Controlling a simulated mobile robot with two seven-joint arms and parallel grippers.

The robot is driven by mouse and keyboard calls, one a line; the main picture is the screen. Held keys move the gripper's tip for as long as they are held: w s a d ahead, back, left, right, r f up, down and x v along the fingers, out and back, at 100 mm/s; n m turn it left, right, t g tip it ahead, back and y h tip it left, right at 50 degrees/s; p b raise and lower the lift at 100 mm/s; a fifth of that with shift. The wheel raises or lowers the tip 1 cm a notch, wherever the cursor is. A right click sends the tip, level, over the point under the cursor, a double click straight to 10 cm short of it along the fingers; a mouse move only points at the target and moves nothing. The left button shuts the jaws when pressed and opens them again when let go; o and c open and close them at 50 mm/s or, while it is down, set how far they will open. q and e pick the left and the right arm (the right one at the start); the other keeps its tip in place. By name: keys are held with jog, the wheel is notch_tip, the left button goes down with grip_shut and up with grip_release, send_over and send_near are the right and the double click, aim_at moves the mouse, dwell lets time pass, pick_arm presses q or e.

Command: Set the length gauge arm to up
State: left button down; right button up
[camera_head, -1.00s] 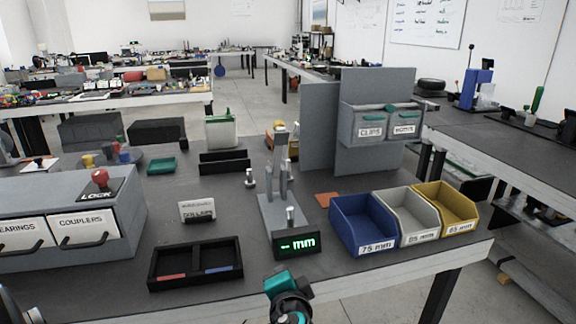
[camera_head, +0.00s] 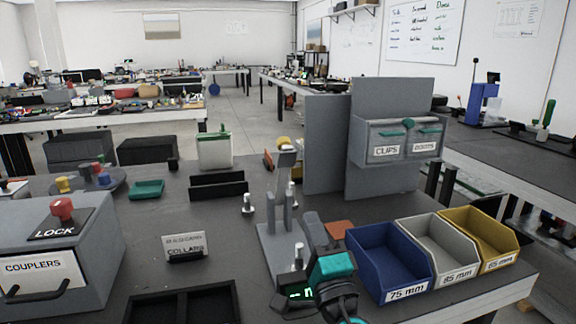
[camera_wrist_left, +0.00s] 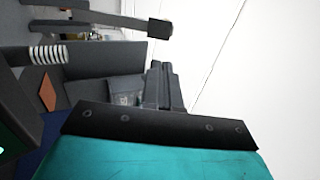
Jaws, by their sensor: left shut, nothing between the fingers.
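I cannot clearly tell which upright part is the arm. My left gripper (camera_head: 312,222), teal and dark, is shut and empty, just right of the gauge's front; contact is unclear. My right gripper is not in view.
Blue (camera_head: 389,262), grey (camera_head: 438,250) and yellow (camera_head: 480,236) bins stand right of the gripper. An orange pad (camera_head: 340,229) lies behind it. A grey panel (camera_head: 388,110) with hanging bins rises behind. A black tray (camera_head: 185,305) and a drawer cabinet (camera_head: 95,245) are left.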

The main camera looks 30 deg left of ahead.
aim_at(290, 158)
pick_arm(q)
jog(key=p+x, duration=0.1)
jog(key=x, duration=1.2)
jog(key=shift+s+r+p, duration=0.1)
jog(key=shift+r+p, duration=0.05)
jog(key=shift+p, duration=0.25)
jog(key=shift+w+a+r, duration=0.25)
jog(key=shift+w+a, duration=0.2)
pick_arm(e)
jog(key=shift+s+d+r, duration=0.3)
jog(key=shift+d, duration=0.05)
